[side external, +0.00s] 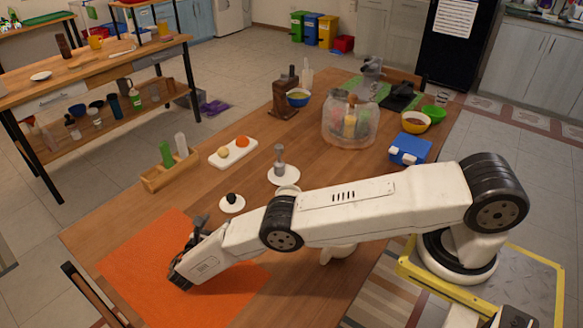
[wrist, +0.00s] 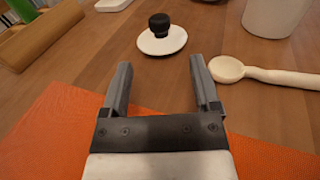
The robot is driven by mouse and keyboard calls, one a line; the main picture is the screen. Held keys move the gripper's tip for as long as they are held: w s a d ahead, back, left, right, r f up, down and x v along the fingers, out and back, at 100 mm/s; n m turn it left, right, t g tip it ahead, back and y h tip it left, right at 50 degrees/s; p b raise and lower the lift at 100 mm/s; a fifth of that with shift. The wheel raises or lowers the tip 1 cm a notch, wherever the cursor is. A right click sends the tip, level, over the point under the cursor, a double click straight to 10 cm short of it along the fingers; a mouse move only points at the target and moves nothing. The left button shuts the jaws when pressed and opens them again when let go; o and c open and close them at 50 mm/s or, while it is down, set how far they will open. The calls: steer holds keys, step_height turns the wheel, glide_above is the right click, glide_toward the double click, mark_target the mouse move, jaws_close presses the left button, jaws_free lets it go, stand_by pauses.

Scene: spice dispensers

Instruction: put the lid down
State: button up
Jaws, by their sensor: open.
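A round white lid with a black knob (wrist: 161,38) lies flat on the wooden table, knob up. In the side external view the lid (side external: 231,204) is just beyond the orange mat. My gripper (wrist: 160,80) is open, with nothing between its fingers. The fingers point towards the lid, which is ahead of the fingertips and apart from them. In the side external view my gripper (side external: 187,250) is low over the orange mat, and its fingers are partly hidden.
The orange mat (side external: 135,262) covers the near left of the table. A pale spoon (wrist: 265,75) and a white vessel (wrist: 275,14) are right of the lid. A wooden tray (side external: 160,178), a white board (side external: 222,158) and a saucer with a grinder (side external: 283,179) stand beyond.

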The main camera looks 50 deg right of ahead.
steer(key=shift+w+d+r+m, duration=0.25)
steer(key=shift+r+m, duration=0.05)
steer(key=shift+r, duration=0.05)
steer(key=s+d+r+m+g+y, duration=0.3)
steer(key=r+m+y, duration=0.1)
steer(key=r, duration=0.2)
steer(key=s+d+r+m+g+y, duration=0.3)
steer(key=r+m+y, duration=0.2)
steer(key=r, duration=0.1)
steer(key=s+d+r+m+t+y, duration=0.1)
steer(key=s+r+m+y, duration=0.2)
steer(key=s, duration=0.7)
steer(key=s+d+r+m+t+y, duration=0.1)
steer(key=s+r+m+y, duration=0.3)
steer(key=s+r+m, duration=0.3)
steer(key=s+m, duration=0.2)
steer(key=s, duration=0.2)
steer(key=shift+r+m, duration=0.3)
steer(key=shift+r, duration=0.1)
